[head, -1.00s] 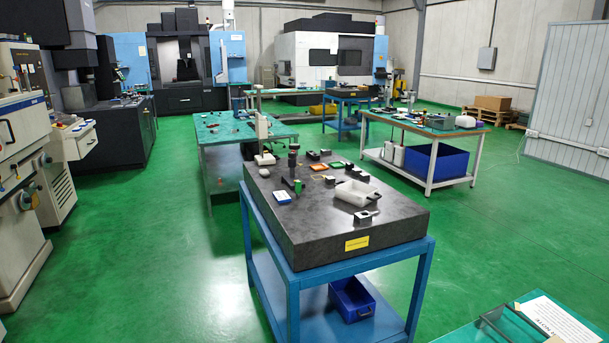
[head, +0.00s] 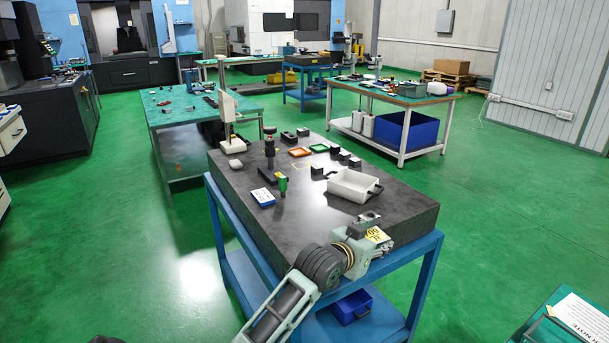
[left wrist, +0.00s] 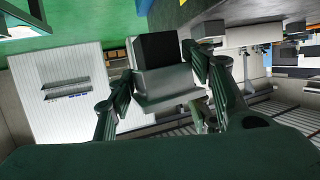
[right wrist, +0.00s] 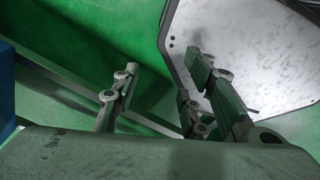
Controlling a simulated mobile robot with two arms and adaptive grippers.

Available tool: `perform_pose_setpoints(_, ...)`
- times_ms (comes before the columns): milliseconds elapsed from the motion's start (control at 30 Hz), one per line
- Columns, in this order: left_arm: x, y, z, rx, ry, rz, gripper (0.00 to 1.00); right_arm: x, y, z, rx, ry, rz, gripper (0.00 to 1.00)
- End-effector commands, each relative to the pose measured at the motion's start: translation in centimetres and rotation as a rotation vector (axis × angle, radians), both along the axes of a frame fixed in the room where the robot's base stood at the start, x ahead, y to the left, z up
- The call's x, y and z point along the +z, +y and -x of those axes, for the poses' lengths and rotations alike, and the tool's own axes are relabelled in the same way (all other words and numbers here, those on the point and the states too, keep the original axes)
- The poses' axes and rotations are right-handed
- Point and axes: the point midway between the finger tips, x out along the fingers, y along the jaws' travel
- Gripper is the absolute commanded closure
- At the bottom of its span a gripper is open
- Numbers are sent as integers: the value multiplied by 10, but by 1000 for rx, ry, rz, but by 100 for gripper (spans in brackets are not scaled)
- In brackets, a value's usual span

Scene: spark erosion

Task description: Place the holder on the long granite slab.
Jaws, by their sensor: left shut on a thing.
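My left gripper (head: 368,240) is at the near right edge of a dark granite slab (head: 320,225) on a blue stand. It is shut on the holder (head: 369,219), a small grey block with a black part. In the left wrist view the holder (left wrist: 163,80) sits between the two fingers. Whether it touches the slab cannot be told. Another dark slab (head: 308,60) stands on a blue stand far back; which one is the long slab is unclear. My right gripper (right wrist: 163,65) is open and empty in the right wrist view, and out of the head view.
On the near slab are a white tray (head: 350,187), a blue-and-white box (head: 263,197), a height stand (head: 229,115), orange and green frames and small dark blocks. A green-topped table (head: 200,104) stands behind left, a workbench (head: 400,94) behind right. Green floor (head: 510,210) is clear at right.

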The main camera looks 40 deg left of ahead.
Motion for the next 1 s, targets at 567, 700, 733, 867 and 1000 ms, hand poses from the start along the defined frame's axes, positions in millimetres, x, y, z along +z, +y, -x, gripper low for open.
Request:
perform_pose_setpoints(567,67,130,-40,124,0,-19,91,5,0,2,2,4,0,60)
perform_pose_setpoints(700,47,158,-24,123,1,-20,91,13,6,2,2,3,-6,60)
perform_pose_setpoints(733,43,165,-21,123,1,-20,91,14,7,2,2,4,-7,60)
perform_pose_setpoints(867,27,189,-8,122,-1,-21,91,19,8,2,2,3,-9,60)
perform_pose_setpoints(1000,14,206,1,120,-4,-20,91,21,8,2,2,3,-8,60)
